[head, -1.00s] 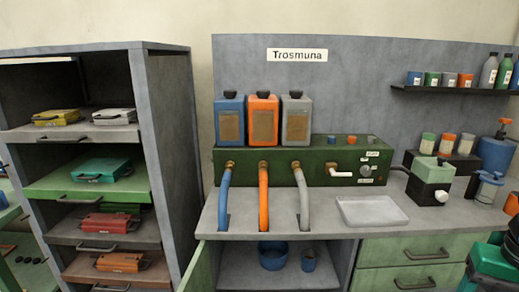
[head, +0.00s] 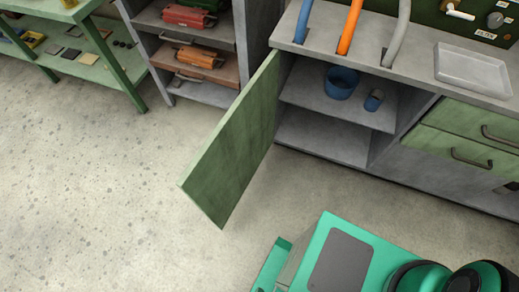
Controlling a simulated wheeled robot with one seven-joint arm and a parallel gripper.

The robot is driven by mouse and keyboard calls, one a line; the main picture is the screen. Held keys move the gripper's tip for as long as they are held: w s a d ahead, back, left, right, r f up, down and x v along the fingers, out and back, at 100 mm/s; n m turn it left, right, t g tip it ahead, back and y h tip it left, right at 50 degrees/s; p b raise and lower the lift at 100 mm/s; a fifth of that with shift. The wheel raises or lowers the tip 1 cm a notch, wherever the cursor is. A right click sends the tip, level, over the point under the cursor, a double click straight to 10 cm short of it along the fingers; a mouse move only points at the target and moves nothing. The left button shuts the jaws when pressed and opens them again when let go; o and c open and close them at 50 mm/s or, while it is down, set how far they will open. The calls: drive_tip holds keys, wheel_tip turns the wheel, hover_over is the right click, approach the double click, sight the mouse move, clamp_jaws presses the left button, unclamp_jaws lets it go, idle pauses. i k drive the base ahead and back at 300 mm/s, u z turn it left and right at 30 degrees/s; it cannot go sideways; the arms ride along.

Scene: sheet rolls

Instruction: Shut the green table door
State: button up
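The green table door (head: 237,142) stands wide open in the head view. It is hinged at the left side of the grey table's cabinet and swings out over the floor toward me. Its free edge is at the lower left, well away from the cabinet. The open cabinet shows a grey shelf (head: 335,103) with a blue bowl (head: 341,82) and a small blue cup (head: 374,100) on it. My green base and part of my arm show at the bottom right, apart from the door. My gripper is not in view.
Two green drawers (head: 465,135) sit right of the cabinet, shut. A grey tray (head: 472,69) lies on the tabletop. A rack with orange and red cases (head: 198,57) stands behind the door. Speckled floor (head: 90,200) is clear at left.

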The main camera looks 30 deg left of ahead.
sight(218, 176)
drive_tip(key=z, duration=1.7)
drive_tip(key=k, duration=3)
drive_tip(key=u, duration=1.45)
drive_tip(key=i, duration=0.85)
drive_tip(key=u, duration=0.05)
